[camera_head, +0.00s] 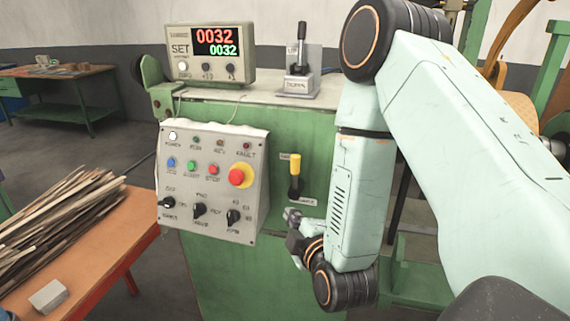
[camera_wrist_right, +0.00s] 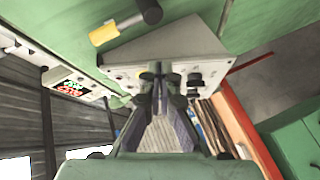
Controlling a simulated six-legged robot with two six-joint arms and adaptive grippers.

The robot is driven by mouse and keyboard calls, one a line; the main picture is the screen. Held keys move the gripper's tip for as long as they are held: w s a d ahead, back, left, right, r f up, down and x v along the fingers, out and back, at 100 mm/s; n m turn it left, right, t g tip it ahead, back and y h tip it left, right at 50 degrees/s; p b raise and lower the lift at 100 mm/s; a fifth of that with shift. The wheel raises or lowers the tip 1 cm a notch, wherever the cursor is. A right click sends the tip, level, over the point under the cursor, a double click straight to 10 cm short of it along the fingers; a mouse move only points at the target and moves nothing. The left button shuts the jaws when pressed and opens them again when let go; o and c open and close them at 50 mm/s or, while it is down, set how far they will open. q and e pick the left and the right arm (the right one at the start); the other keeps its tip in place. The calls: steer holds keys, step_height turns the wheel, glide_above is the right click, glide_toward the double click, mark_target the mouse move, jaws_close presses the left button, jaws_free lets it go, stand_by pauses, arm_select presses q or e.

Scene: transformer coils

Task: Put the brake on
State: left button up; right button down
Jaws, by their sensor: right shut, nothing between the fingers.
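My right gripper (camera_head: 290,214) is shut and empty, just right of the lower right side of the grey control panel (camera_head: 222,139). In the wrist view its fingertips (camera_wrist_right: 160,80) come together in front of the panel (camera_wrist_right: 190,43); contact cannot be told. A lever with a yellow handle (camera_head: 295,164) stands upright on the green cabinet, above the gripper; it also shows in the wrist view (camera_wrist_right: 115,28). The panel has three black rotary knobs along its bottom: left (camera_head: 168,203), middle (camera_head: 199,210), right (camera_head: 233,216). Their small labels are hard to read. My left gripper is out of view.
A red stop button (camera_head: 236,177) sits on the panel. An orange table (camera_head: 120,235) with wooden strips (camera_head: 60,215) is at left.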

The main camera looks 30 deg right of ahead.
mark_target(297, 172)
step_height(297, 172, up, 5)
steer(key=d+n+t+h, duration=0.2)
steer(key=n, duration=0.1)
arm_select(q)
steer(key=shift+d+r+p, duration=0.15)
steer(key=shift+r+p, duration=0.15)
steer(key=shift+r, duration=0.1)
arm_select(e)
steer(key=x, duration=1)
steer(key=shift+w+a+r+n, duration=0.25)
steer(key=shift+w+n, duration=0.05)
steer(key=shift+s, duration=0.1)
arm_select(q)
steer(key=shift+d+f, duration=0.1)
arm_select(e)
steer(key=shift+d+f, duration=0.1)
